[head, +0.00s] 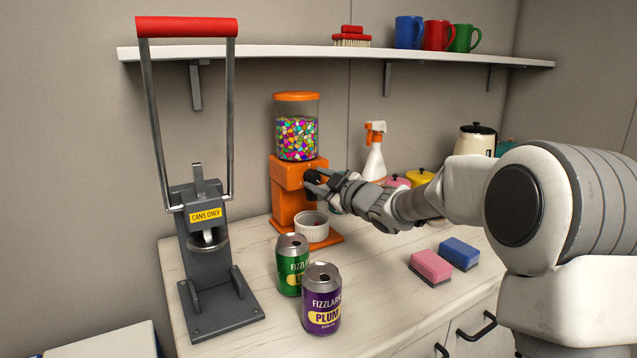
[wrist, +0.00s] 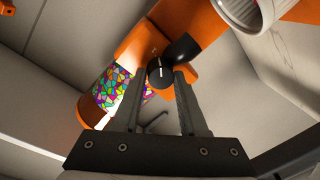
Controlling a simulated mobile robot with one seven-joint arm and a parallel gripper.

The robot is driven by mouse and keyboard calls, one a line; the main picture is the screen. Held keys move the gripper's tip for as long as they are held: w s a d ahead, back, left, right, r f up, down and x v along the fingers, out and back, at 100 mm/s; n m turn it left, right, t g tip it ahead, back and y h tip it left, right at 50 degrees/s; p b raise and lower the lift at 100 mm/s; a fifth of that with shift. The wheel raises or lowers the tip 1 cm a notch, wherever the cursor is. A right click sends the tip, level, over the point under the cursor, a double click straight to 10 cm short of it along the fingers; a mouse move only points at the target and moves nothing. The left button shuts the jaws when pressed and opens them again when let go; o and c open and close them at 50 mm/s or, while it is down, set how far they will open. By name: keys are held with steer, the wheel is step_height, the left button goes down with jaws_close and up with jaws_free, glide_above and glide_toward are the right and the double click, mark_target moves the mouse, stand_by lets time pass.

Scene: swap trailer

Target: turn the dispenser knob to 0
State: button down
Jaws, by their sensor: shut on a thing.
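The orange candy dispenser (head: 285,172) stands at the back of the counter, its clear jar (head: 297,137) full of coloured candies. In the wrist view the black dispenser knob (wrist: 160,73) sits between the two fingers of my gripper (wrist: 162,78). The fingers are shut on the knob, which bears a white pointer line. Small marks show on the orange face beside it, too small to read. In the head view my gripper (head: 318,183) is at the dispenser's front and mostly hides the knob. A white cup (head: 312,230) stands on the dispenser's base below the black spout (wrist: 184,48).
A green can (head: 291,268) and a purple can (head: 321,303) stand in front of the dispenser. A can crusher (head: 215,262) is at left. Pink (head: 431,267) and blue sponges (head: 460,254) lie below my arm. A spray bottle (head: 374,160) stands behind my arm.

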steer(key=shift+c, duration=2.2)
jaws_free()
steer(key=p+v, duration=0.2)
steer(key=v, duration=1.5)
steer(key=shift+s+d+p, duration=0.15)
steer(key=shift+p, duration=0.2)
steer(key=shift+r, duration=0.1)
steer(key=shift+c, duration=0.3)
